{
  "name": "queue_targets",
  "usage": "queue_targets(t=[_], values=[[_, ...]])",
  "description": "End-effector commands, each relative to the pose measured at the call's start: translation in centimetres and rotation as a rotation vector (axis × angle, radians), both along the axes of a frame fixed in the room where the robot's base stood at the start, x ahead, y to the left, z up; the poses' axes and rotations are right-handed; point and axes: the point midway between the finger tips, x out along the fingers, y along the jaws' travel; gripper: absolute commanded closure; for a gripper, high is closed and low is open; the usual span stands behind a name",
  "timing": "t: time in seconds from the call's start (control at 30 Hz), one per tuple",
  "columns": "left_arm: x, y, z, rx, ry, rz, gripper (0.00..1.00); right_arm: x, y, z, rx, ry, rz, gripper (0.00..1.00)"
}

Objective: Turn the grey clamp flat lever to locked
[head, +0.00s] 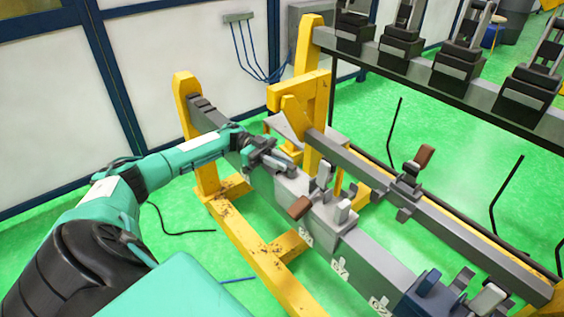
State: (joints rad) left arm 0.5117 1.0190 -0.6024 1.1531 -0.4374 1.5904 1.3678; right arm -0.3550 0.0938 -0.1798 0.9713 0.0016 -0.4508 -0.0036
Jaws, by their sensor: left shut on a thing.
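My left gripper (278,160) reaches in from the left over the grey clamp block (295,186) on the near rail. It is shut on a small grey part at the block's far left end, which looks like the flat lever; the gripper hides most of it, so its angle cannot be read. Beside it on the same block stand upright light-grey pieces (324,174) and a brown-tipped handle (299,207) that sticks out toward the front. My right gripper is not in view.
A yellow frame (317,95) stands close behind my gripper. A parallel rail (450,221) carries another brown-tipped clamp (424,156). A blue block (428,284) sits at the lower right. Black clamps line the back rail (440,75). Green floor lies open at left.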

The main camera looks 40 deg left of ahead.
Motion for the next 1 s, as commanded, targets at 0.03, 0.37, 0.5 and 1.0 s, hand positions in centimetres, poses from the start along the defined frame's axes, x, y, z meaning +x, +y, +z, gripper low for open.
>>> queue_targets(t=[0.03,0.37,0.5,1.0], values=[[-0.1,-0.2,-0.2,-0.001,0.002,-0.005,1.0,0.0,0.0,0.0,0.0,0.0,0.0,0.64],[0.0,-0.1,-0.1,-0.001,0.001,-0.002,0.62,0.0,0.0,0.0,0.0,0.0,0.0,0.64],[0.0,0.2,-0.1,0.0,0.001,0.0,0.62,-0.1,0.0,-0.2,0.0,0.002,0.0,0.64],[-0.3,7.7,-0.4,0.0,0.0,0.001,0.62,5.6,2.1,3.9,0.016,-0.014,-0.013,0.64]])
